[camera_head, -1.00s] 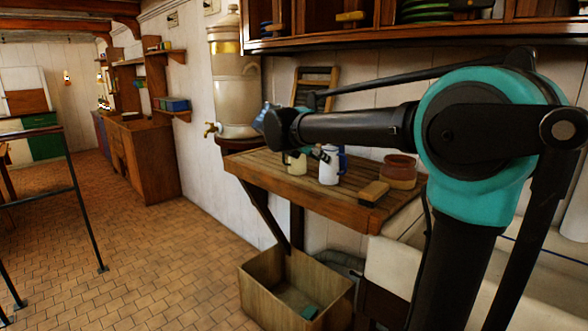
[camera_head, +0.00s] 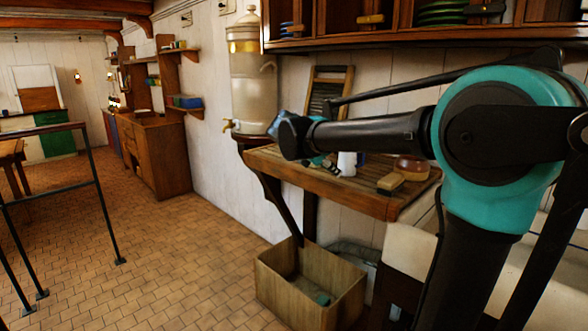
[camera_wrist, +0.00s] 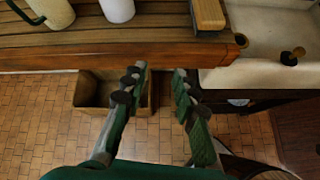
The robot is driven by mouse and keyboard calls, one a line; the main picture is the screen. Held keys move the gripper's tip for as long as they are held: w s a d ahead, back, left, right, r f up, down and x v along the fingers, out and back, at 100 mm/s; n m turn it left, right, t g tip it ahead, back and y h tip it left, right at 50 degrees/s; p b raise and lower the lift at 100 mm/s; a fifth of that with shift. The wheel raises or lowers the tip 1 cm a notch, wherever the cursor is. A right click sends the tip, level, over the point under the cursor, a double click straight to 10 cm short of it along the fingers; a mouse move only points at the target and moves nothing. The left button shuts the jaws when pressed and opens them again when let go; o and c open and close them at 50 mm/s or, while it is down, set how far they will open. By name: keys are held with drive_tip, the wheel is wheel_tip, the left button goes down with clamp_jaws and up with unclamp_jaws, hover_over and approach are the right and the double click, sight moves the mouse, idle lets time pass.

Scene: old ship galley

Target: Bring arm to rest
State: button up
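My arm reaches across the right of the head view, with its teal elbow at the right and its dark forearm extending left over the wooden counter (camera_head: 370,201). In the wrist view my gripper (camera_wrist: 158,75) has its two fingers apart, with nothing between them. It is in front of the counter's edge (camera_wrist: 60,53), above the floor and an open wooden box (camera_wrist: 92,92). In the head view the gripper is mostly hidden by the forearm's end.
A white enamel pot (camera_wrist: 118,10), a cream mug (camera_wrist: 52,12) and a wooden brush (camera_wrist: 208,14) stand on the counter. A pale sink (camera_wrist: 265,40) is at its right. A metal railing (camera_head: 90,190) stands at the left. The tiled floor between is clear.

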drive_tip(key=s+d+f+m+g+y, duration=0.1)
drive_tip(key=s+d+f+m+y, duration=0.2)
drive_tip(key=s+f+m, duration=0.8)
drive_tip(key=s+d+f+m+g+y, duration=0.2)
drive_tip(key=s+d+f+m+y, duration=0.2)
drive_tip(key=s+f+m, duration=0.8)
drive_tip(key=s+d+f, duration=0.1)
drive_tip(key=s+f, duration=0.2)
drive_tip(key=f, duration=0.4)
drive_tip(key=shift+s+m, duration=0.25)
drive_tip(key=shift+m, duration=0.05)
